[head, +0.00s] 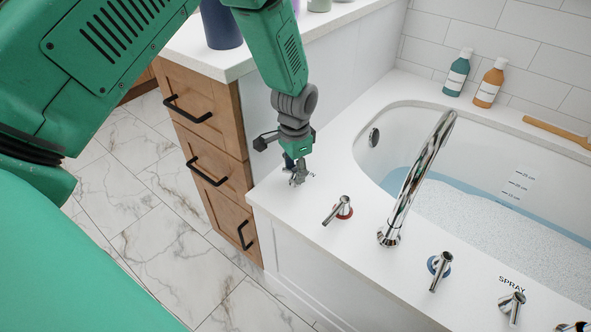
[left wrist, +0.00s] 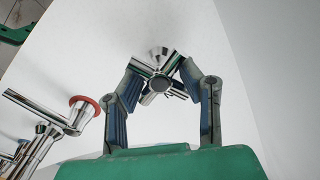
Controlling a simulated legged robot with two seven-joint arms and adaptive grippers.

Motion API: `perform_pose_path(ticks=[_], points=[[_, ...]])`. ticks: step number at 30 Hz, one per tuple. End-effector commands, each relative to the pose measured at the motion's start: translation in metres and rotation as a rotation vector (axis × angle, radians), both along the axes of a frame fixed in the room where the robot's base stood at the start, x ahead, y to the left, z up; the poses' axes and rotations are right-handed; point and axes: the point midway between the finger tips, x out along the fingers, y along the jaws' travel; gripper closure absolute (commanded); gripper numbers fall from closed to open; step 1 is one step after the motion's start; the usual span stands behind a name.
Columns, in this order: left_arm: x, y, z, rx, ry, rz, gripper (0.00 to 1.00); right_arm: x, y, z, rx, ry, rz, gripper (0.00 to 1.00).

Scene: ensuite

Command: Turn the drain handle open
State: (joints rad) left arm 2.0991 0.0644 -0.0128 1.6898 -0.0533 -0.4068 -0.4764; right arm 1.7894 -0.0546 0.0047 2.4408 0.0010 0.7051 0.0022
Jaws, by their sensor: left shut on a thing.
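The drain handle (left wrist: 160,84) is a chrome cross-shaped knob with a round grey cap, standing on the white tub deck (head: 268,192). My left gripper (head: 297,172) reaches down to the deck's near-left corner and is shut on this handle. In the left wrist view its two fingers (left wrist: 160,76) close on the handle from both sides, around its arms. In the head view the gripper hides most of the handle. My right gripper is not in view.
A red-ringed lever tap (head: 340,210) stands close to the right of the gripper. Beyond it are the tall chrome spout (head: 415,185), a blue-ringed tap (head: 440,268) and the spray tap (head: 512,304). A wooden drawer cabinet (head: 205,125) stands left. The tub holds foamy water (head: 480,205).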

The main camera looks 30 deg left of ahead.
Motion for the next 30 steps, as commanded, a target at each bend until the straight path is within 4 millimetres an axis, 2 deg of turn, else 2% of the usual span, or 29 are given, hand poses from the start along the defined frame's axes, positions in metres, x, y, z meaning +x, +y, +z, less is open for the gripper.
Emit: perform_pose_path(ticks=[11,21,30], points=[[0.000,0.001,0.004,0.003,0.000,0.168,0.96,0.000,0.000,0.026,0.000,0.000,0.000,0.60],[0.001,0.001,0.004,0.003,-0.002,0.481,0.96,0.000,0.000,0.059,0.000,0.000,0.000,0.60],[0.002,0.001,0.003,0.002,-0.005,0.767,0.96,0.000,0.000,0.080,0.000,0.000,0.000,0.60]])
